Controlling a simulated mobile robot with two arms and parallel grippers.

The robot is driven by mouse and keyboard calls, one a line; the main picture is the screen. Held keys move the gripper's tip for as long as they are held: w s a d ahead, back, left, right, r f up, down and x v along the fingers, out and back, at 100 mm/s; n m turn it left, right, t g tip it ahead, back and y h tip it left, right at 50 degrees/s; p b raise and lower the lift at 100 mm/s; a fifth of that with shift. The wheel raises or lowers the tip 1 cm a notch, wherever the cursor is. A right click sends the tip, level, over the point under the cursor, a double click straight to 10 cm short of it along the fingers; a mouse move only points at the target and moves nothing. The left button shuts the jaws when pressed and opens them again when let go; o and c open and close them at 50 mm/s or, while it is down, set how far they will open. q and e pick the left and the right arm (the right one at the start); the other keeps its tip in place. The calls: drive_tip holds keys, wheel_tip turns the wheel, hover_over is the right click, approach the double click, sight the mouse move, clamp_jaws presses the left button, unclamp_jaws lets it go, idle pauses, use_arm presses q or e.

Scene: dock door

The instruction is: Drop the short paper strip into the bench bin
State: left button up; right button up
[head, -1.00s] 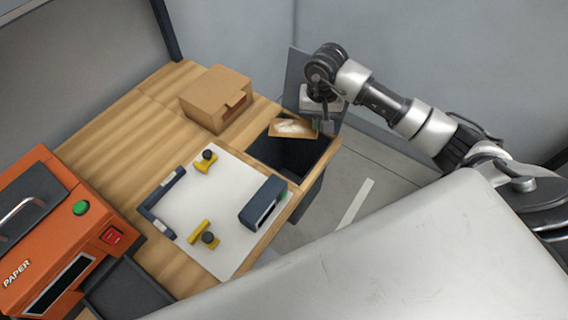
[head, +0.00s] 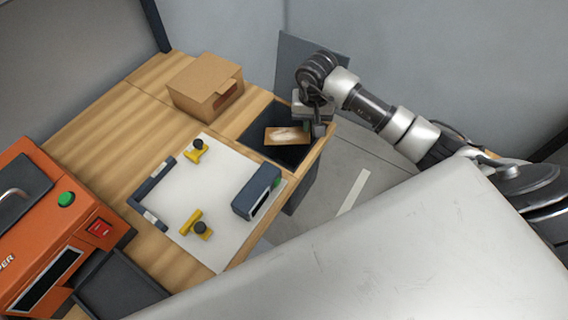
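The short paper strip (head: 287,136) is a small brown piece with a whitish mark. It lies across the mouth of the bench bin, seen from above. The bench bin (head: 262,153) is a dark, open-topped box set in the right end of the wooden bench. My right gripper (head: 314,128) is over the bin's right side, its fingers at the strip's right end and seemingly shut on it. The finger contact is small and partly hidden by the wrist. My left gripper is out of view.
A cardboard box (head: 205,88) stands left of the bin. A white sheet (head: 212,232) carries yellow clamps (head: 196,224) and dark blocks (head: 256,192). An orange paper machine (head: 40,235) and a dark tray (head: 118,288) are at the left. A grey panel (head: 292,68) rises behind the bin.

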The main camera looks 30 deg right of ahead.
drive_tip(key=o, duration=0.3)
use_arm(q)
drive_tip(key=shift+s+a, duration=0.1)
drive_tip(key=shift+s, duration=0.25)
use_arm(e)
drive_tip(key=shift+r, duration=0.1)
use_arm(q)
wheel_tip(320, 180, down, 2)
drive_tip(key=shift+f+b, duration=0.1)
drive_tip(key=shift+b, duration=0.95)
use_arm(e)
wheel_tip(320, 180, up, 11)
drive_tip(key=shift+f, duration=0.15)
drive_tip(key=shift+a+f, duration=0.1)
